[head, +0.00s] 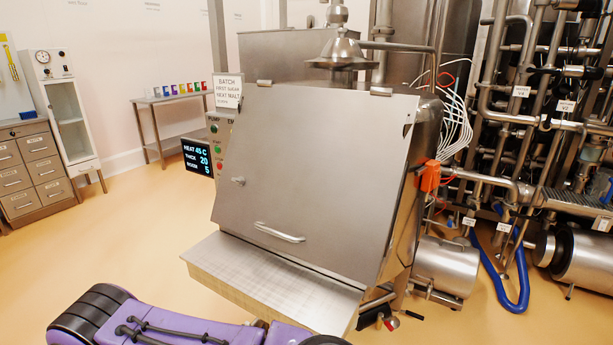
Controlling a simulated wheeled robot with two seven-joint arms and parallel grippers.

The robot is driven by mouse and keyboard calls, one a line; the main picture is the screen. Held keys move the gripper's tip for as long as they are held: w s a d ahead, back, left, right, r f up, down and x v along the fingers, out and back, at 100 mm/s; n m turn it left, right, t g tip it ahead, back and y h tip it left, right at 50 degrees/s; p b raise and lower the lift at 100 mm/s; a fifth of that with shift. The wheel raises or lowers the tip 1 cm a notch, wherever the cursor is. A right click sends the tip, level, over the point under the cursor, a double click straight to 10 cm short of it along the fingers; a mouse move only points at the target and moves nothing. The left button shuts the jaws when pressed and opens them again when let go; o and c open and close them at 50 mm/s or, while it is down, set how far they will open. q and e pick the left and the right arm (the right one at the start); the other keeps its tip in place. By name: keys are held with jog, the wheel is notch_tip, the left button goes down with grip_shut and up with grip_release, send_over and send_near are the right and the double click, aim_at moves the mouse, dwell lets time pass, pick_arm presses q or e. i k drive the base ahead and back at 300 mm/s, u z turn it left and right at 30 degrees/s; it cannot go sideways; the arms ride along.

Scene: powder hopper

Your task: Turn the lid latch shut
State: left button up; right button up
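The hopper's large steel lid (310,165) slopes down toward me and lies over the front of the hopper. A bar handle (279,232) sits near its lower edge. A small dark notch or fitting (407,130) shows at the lid's upper right edge. A purple arm link of mine crosses the bottom of the view, below the hopper. Neither gripper is in view.
A flat steel ledge (270,285) juts out below the lid. An orange box (430,176) with white cables is on the hopper's right side. A control panel (217,150) and lit display (196,158) are at the left. Pipework (540,120) fills the right. Floor at left is clear.

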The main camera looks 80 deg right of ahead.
aim_at(240, 181)
jog(key=z, duration=2.5)
